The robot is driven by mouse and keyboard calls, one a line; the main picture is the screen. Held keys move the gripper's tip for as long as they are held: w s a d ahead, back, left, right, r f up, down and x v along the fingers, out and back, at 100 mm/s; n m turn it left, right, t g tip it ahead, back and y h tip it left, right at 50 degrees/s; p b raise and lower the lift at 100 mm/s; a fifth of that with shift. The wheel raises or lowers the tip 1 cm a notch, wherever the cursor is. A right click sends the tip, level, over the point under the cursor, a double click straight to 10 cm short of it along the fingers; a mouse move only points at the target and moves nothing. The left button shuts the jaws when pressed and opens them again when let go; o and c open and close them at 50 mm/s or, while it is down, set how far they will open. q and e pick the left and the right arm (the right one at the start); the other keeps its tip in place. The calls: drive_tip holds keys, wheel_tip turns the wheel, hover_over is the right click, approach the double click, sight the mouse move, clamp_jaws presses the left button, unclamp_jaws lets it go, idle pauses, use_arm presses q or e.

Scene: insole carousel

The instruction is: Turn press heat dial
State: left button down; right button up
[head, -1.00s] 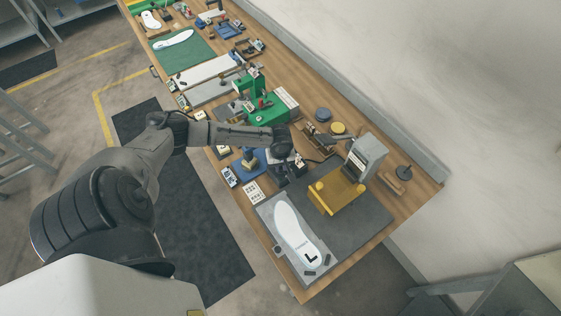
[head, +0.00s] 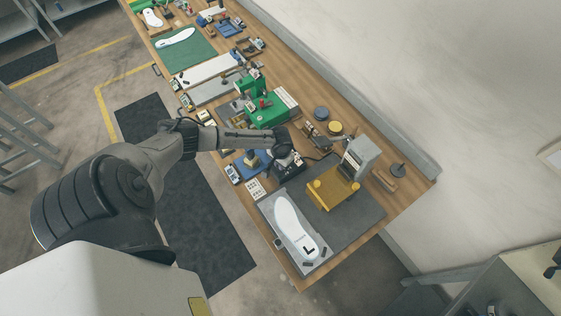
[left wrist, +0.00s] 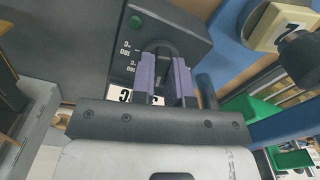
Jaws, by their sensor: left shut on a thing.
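In the left wrist view, a black control box (left wrist: 178,22) carries a dark round dial (left wrist: 158,46) with white temperature marks, a 180 among them, and a green button (left wrist: 136,21). My left gripper (left wrist: 165,78) has its two purple-padded fingers on either side of the dial's raised grip and is shut on it. The dial's pointer is hard to make out behind the fingers. In the head view, my left gripper (head: 284,153) is over the black box, and the wrist hides the dial. The yellow press (head: 328,191) with its grey housing (head: 359,157) stands to the right.
A white insole (head: 295,228) lies on the grey plate at the bench's near end. A green machine (head: 270,112) stands behind my wrist. A blue fixture (head: 247,168) and a white keypad-like block (head: 255,189) are close by on the left.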

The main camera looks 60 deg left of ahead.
use_arm(q)
drive_tip(key=shift+m, duration=1.2)
drive_tip(key=c, duration=1.1)
unclamp_jaws()
drive_tip(key=shift+r, duration=6.9)
